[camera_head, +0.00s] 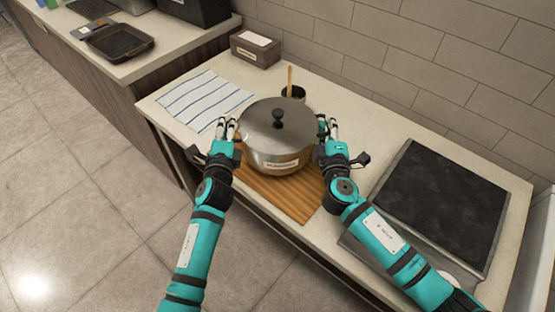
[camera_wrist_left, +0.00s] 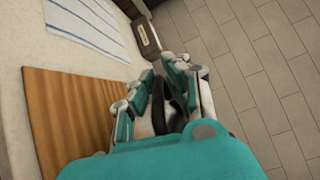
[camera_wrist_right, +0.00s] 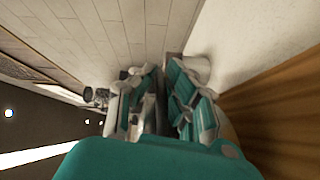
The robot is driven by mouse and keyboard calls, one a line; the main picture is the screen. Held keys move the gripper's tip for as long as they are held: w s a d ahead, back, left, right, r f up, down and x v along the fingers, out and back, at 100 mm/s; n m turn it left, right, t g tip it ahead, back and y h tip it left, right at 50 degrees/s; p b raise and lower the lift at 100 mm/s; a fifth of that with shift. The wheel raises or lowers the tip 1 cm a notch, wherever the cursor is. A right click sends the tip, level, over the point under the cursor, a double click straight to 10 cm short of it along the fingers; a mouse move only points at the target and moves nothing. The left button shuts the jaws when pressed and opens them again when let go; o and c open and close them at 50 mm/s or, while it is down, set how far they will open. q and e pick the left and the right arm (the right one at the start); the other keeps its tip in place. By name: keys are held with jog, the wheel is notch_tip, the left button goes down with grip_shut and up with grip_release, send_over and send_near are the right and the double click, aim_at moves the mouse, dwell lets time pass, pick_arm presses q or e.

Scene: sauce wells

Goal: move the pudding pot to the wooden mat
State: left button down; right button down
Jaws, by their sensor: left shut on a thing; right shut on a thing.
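The pudding pot (camera_head: 270,157) is a large steel pot with a dark-knobbed lid (camera_head: 278,122) and a label on its front. It is upright, in front of the back half of the wooden mat (camera_head: 298,203) in the head view. I cannot tell whether it rests on the mat or hangs just above. My left gripper (camera_head: 229,127) is shut on its left side handle, and my right gripper (camera_head: 324,125) on its right side handle. The handles are mostly hidden by the fingers. The mat also shows in the left wrist view (camera_wrist_left: 65,120) and right wrist view (camera_wrist_right: 285,115).
A striped towel (camera_head: 203,98) lies left of the pot. A dark cup with a wooden utensil (camera_head: 292,92) stands close behind the pot, and a brown box (camera_head: 256,48) is at the back. A black cooktop (camera_head: 440,205) is on the right. The mat's front part is bare.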

jog(key=shift+w+r, duration=0.1)
jog(key=shift+r, duration=0.05)
